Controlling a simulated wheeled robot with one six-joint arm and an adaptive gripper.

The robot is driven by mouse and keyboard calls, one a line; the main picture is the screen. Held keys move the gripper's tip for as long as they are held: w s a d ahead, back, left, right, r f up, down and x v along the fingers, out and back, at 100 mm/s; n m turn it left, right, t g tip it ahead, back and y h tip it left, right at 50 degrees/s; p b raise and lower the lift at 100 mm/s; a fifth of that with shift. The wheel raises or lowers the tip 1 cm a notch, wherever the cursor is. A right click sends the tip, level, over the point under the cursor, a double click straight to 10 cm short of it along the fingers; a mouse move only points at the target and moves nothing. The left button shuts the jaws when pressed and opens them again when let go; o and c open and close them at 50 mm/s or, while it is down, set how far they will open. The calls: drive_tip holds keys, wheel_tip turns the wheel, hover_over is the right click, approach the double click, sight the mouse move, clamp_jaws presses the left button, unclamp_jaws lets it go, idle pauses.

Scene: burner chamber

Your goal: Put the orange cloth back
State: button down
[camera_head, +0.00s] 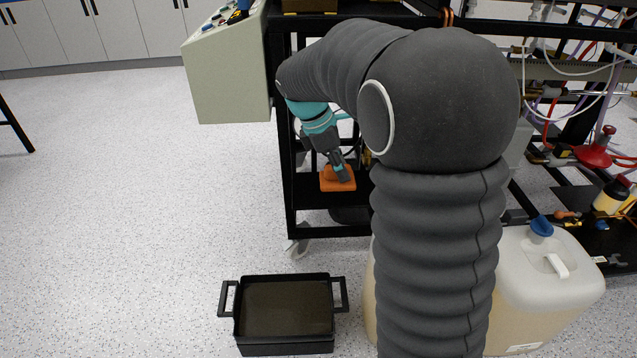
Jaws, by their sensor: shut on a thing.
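The orange cloth (328,184) is a small folded block at the lower shelf (312,201) of the black rack. My gripper (341,175) reaches down into the rack from above and is shut on the cloth's upper part. The cloth appears to be on the dark shelf or just over it; I cannot tell whether it touches.
A black two-handled tray (284,345) holding dark liquid stands on the floor in front. A pale jerrycan (570,285) with a blue cap stands at the right. A control box (228,90) juts out at upper left. The speckled floor at the left is clear.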

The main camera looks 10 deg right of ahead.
drive_tip(key=w+a+f, duration=0.1)
drive_tip(key=w, duration=0.1)
drive_tip(key=w+a+f, duration=0.4)
drive_tip(key=shift+w+a+f+b, duration=0.1)
drive_tip(key=shift+w+f+b, duration=0.05)
drive_tip(key=shift+w+b, duration=0.25)
drive_tip(key=shift+f+b, duration=0.5)
drive_tip(key=shift+f, duration=1.4)
drive_tip(key=shift+f, duration=0.2)
drive_tip(key=c, duration=0.9)
unclamp_jaws()
drive_tip(key=shift+c, duration=0.2)
drive_tip(key=shift+r, duration=0.1)
